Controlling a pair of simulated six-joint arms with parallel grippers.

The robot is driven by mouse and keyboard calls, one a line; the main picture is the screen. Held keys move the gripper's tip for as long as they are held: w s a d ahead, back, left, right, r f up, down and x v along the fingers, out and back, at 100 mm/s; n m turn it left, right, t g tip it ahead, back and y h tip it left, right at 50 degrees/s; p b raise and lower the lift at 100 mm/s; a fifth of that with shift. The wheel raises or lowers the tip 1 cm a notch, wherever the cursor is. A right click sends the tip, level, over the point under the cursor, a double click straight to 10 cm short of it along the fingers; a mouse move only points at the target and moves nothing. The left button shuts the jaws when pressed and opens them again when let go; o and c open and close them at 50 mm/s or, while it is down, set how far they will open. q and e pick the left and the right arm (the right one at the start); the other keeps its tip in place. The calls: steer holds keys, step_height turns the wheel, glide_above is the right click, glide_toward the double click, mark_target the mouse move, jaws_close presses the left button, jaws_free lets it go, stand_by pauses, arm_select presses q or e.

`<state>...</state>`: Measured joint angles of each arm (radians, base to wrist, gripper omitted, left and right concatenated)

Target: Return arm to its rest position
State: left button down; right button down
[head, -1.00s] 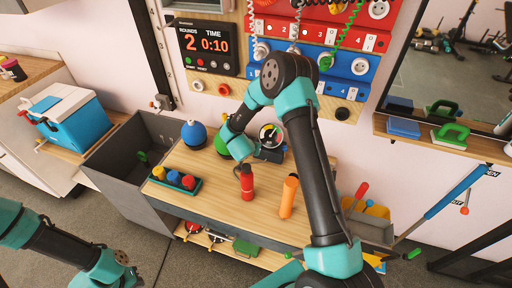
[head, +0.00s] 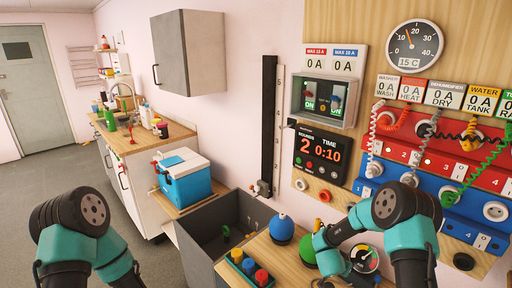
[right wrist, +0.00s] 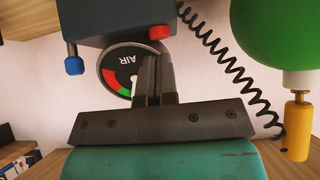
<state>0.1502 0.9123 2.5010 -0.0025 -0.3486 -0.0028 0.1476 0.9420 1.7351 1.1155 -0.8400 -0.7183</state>
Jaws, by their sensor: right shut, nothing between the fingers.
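My right arm (head: 405,225) is bent over the wooden workbench in the head view, its wrist close to the air gauge (head: 365,259). In the right wrist view my right gripper (right wrist: 152,75) is shut and empty, fingers together. The gauge (right wrist: 117,68) shows behind the fingers, under a dark box (right wrist: 115,22) with a red and a blue knob. I cannot tell whether the fingertips touch it. My left arm (head: 75,230) is folded at the lower left in the head view; its gripper is out of the picture.
A blue ball-shaped thing (head: 282,228) and a green one (head: 308,250) stand close to my right wrist. A grey bin (head: 205,246), a tray (head: 238,268) of coloured knobs and a blue cooler (head: 187,187) lie to the left. A coiled black cord (right wrist: 232,72) hangs near the gripper.

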step_height(320, 180, up, 8)
steer(key=s+a, duration=0.2)
steer(key=shift+s+a, duration=0.2)
stand_by(0.3)
